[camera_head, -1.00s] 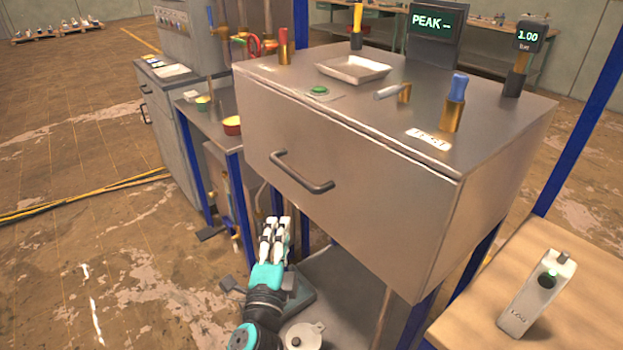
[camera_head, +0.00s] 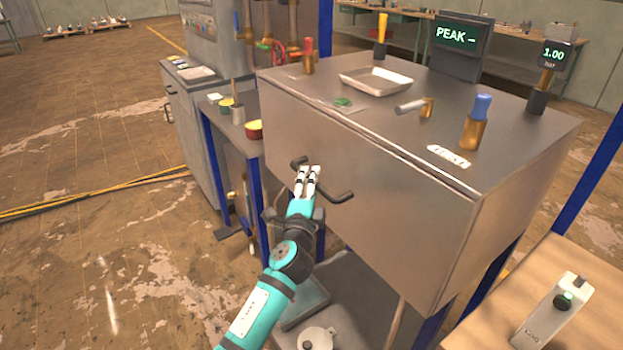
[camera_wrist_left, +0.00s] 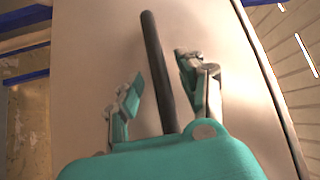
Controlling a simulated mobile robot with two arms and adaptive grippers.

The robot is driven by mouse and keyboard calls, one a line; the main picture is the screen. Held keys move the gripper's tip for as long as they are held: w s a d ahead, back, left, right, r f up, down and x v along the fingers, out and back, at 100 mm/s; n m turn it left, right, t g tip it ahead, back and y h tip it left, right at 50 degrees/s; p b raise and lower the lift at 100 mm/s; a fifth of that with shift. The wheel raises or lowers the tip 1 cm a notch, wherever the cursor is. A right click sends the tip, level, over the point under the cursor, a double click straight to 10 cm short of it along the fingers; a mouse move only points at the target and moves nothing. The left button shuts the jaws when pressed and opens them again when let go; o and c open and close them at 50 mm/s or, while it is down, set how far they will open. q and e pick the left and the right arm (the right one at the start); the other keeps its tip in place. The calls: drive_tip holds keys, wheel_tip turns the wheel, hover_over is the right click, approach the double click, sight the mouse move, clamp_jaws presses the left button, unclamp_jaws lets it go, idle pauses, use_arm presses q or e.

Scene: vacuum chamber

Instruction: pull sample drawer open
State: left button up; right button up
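The sample drawer (camera_head: 395,215) is the broad metal front of the steel cabinet. It looks shut, with its face in line with the cabinet top. Its dark bar handle (camera_head: 338,198) is partly hidden behind my left gripper (camera_head: 308,172), which is at the middle of the bar. In the left wrist view the handle (camera_wrist_left: 157,70) runs between the two fingers of my left gripper (camera_wrist_left: 160,67). The fingers are apart, with a gap showing on each side of the bar. My right gripper is not in view.
On the cabinet top stand a metal tray (camera_head: 375,80), a blue-topped brass valve (camera_head: 475,122) and a green button (camera_head: 343,101). Blue frame posts (camera_head: 255,195) stand below and left. A wooden table (camera_head: 500,290) with a small device (camera_head: 555,308) is at right. Open floor lies left.

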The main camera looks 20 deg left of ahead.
use_arm(q)
drive_tip(key=shift+w+r, duration=0.1)
drive_tip(key=shift+w, duration=0.45)
clamp_jaws()
